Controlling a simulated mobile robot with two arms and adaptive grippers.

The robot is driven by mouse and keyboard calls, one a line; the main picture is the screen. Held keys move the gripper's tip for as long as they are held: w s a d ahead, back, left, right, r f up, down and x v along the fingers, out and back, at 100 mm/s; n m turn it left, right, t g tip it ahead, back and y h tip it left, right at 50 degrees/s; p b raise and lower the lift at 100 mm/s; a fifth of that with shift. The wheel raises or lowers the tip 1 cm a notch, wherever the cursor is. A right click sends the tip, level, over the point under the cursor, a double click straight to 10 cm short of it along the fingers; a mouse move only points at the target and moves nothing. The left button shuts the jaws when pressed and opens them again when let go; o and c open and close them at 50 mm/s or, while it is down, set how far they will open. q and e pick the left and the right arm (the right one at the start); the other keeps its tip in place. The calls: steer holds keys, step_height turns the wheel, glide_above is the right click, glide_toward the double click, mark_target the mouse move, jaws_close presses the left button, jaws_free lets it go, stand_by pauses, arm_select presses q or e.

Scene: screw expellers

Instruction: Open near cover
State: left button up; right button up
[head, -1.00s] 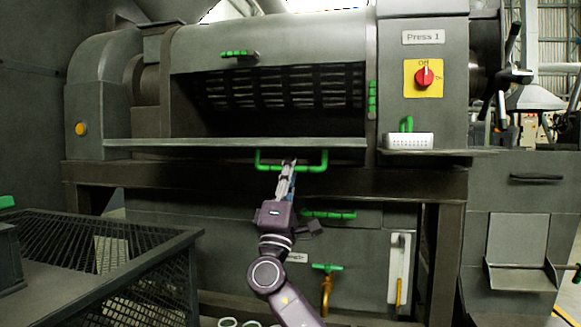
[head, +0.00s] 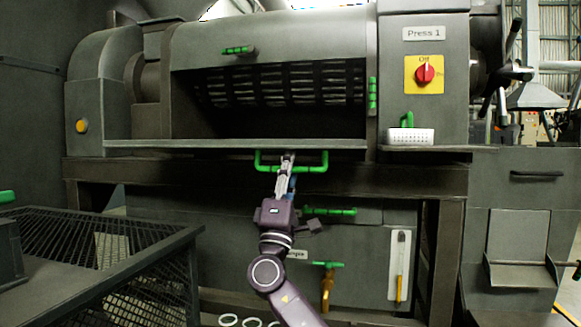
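The near cover (head: 225,145) of the press is folded down and shows as a narrow flat ledge below the opening. Its green U-shaped handle (head: 325,162) hangs under its front edge. My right gripper (head: 286,160) is at the middle of this handle, fingers pointing up. The fingers are small and overlap the handle, so I cannot tell whether they are shut on it. Behind the cover the dark opening shows the slatted screw cage (head: 285,86). My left gripper is not in view.
A panel labelled Press 1 carries a red switch (head: 425,73) on a yellow plate. A white perforated box (head: 410,136) sits below it. A dark mesh bin (head: 150,262) stands at the lower left. A green-handled brass valve (head: 327,285) is low behind my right arm.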

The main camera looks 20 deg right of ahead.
steer(key=v, duration=1.2)
